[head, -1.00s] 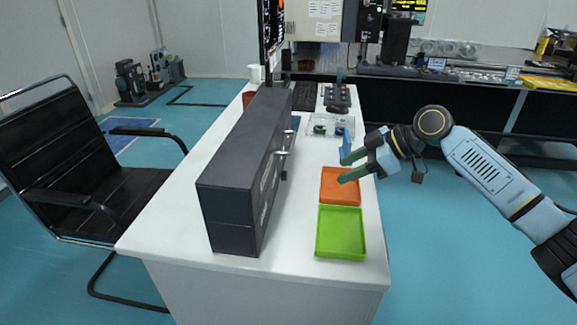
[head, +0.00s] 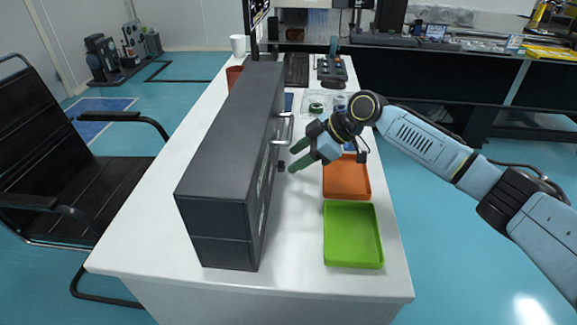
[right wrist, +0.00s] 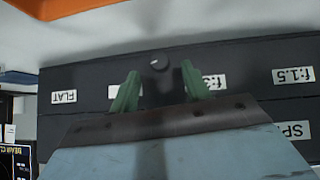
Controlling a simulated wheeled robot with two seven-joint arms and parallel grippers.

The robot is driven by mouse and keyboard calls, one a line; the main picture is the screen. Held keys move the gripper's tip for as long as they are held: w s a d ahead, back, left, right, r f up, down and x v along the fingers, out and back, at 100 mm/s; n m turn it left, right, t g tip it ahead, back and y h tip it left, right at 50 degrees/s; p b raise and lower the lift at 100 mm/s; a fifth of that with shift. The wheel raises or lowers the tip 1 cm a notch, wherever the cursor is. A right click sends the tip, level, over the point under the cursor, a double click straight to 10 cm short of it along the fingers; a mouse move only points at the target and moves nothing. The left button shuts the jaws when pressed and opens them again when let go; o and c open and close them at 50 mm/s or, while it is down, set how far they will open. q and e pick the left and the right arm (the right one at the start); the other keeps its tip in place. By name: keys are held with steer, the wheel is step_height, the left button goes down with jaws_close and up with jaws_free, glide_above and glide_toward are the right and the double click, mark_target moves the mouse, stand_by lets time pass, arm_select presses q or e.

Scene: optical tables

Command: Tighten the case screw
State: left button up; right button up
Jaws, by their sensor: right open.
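The case (head: 228,165) is a long dark grey box standing on the white table, with silver handles on its right side. The case screw (head: 281,166) is a small dark knob on that same side. In the right wrist view the screw (right wrist: 158,62) is round and black with a light mark, on the labelled face of the case (right wrist: 225,65). My right gripper (head: 293,157) is open beside the screw. In the right wrist view its green fingers (right wrist: 160,85) are on either side of the screw in the picture; contact cannot be told. My left gripper is not in view.
An orange tray (head: 347,178) and a green tray (head: 352,235) lie on the white table (head: 290,235) to the right of the case. Small parts, a keyboard (head: 296,70) and a control box (head: 331,71) are farther back. A black chair (head: 45,170) stands at left.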

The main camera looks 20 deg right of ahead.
mark_target(284, 166)
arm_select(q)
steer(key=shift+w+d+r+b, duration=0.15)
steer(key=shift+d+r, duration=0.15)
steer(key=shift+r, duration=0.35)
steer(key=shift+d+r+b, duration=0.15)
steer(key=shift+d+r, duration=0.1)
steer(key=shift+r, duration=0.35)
arm_select(e)
steer(key=shift+x, duration=1.75)
steer(key=c, duration=1)
steer(key=n+t+p, duration=0.1)
steer(key=t+p, duration=0.1)
steer(key=n+t+h+p, duration=0.1)
steer(key=t+p, duration=0.1)
steer(key=shift+s+a+n+t+p, duration=0.2)
steer(key=shift+s+n+t+p, duration=0.1)
steer(key=shift+s, duration=0.1)
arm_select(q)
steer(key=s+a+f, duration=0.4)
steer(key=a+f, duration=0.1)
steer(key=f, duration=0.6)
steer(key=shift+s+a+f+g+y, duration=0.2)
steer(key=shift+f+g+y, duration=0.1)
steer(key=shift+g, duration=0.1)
arm_select(e)
steer(key=shift+f+n+t+h, duration=0.15)
steer(key=shift+n+t+h, duration=0.15)
steer(key=shift+t, duration=0.1)
steer(key=o, duration=1)
